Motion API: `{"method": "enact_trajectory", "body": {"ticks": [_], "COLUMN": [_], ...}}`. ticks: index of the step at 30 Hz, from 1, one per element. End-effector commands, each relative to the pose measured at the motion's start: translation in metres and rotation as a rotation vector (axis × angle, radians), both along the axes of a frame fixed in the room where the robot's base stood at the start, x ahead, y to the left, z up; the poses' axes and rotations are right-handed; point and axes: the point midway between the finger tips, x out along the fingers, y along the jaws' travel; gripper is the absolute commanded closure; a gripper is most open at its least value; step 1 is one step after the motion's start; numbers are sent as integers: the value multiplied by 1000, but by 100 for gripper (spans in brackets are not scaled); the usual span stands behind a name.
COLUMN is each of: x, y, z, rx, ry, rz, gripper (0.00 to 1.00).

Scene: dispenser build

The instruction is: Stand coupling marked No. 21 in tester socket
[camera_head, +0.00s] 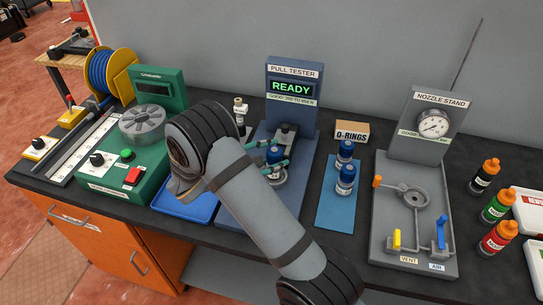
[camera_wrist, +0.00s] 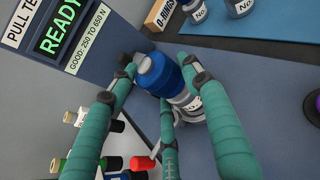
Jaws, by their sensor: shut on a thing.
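A blue-capped coupling (camera_head: 274,155) is in my gripper (camera_head: 272,164), whose teal fingers are shut around it. The coupling (camera_wrist: 158,75) also shows in the wrist view, with a white label reading "No"; its number cannot be read. The pull tester (camera_head: 292,68) has a screen reading READY. Its round grey socket (camera_head: 280,180) is directly below the coupling and partly hidden by my arm and fingers. The coupling looks roughly upright in the head view. I cannot tell whether its base is seated in the socket or just above it.
Two blue-capped couplings (camera_head: 345,180) stand on a blue mat (camera_head: 333,222) right of the tester, before the O-RINGS box (camera_head: 352,131). The nozzle stand (camera_head: 433,127) is farther right. A blue tray (camera_head: 180,207) and a green machine (camera_head: 122,185) are left. A small fitting (camera_head: 240,108) stands behind my arm.

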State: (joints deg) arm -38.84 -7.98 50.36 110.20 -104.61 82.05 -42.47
Motion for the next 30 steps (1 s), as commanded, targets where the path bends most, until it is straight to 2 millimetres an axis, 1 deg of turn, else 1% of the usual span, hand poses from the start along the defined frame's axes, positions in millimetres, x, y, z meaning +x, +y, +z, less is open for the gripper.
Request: {"method": "enact_trajectory", "body": {"ticks": [7, 21, 22, 26, 30], "x": [0, 0, 0, 0, 0], "y": [0, 0, 0, 0, 0], "z": [0, -9, -8, -8, -9], "rx": [1, 1, 1, 0, 1], "ry": [-2, -2, -2, -1, -1], "rz": [-1, -1, -1, 0, 0], "gripper": [98, 98, 51, 44, 44]}}
